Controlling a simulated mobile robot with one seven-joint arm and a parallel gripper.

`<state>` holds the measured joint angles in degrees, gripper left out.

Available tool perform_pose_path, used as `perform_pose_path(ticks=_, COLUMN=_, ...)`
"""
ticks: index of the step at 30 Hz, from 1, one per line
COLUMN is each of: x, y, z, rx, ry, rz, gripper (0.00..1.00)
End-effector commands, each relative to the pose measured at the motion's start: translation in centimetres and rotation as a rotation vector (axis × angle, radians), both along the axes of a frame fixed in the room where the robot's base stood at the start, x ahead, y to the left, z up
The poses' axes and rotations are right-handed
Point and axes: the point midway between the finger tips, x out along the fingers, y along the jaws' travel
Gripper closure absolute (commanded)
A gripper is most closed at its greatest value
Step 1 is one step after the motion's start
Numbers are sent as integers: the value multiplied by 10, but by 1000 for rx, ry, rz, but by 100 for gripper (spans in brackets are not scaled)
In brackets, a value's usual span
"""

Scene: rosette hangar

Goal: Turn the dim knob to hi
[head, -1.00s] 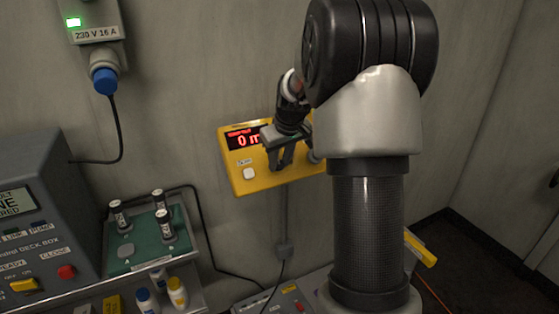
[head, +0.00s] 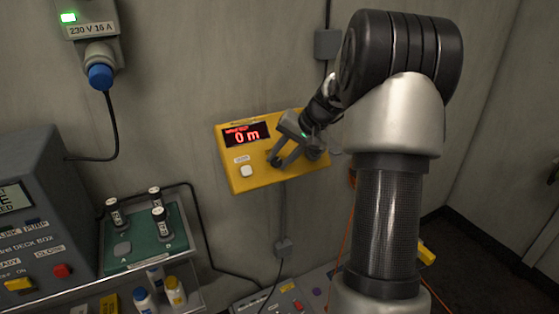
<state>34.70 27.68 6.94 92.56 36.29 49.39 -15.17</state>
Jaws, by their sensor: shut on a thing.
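The yellow box (head: 240,180) on the wall has a red display (head: 246,134) reading "0 m". I cannot read the knob's setting or any "hi" mark.
A grey control box (head: 50,205) and a green tray (head: 145,245) with several dark-and-white cylinders stand at left. A blue plug (head: 100,76) hangs from a wall socket above. A cable runs down below the yellow box. Bare wall lies left of it.

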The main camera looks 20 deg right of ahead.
Motion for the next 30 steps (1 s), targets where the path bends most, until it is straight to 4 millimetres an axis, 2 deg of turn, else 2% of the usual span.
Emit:
perform_pose_path(ticks=15, x=-3, y=-3, z=-5, rx=325, ry=11, rz=-293, gripper=96)
perform_pose_path(ticks=30, x=-4, y=-3, z=-4, rx=448, ry=16, rz=-405, gripper=96)
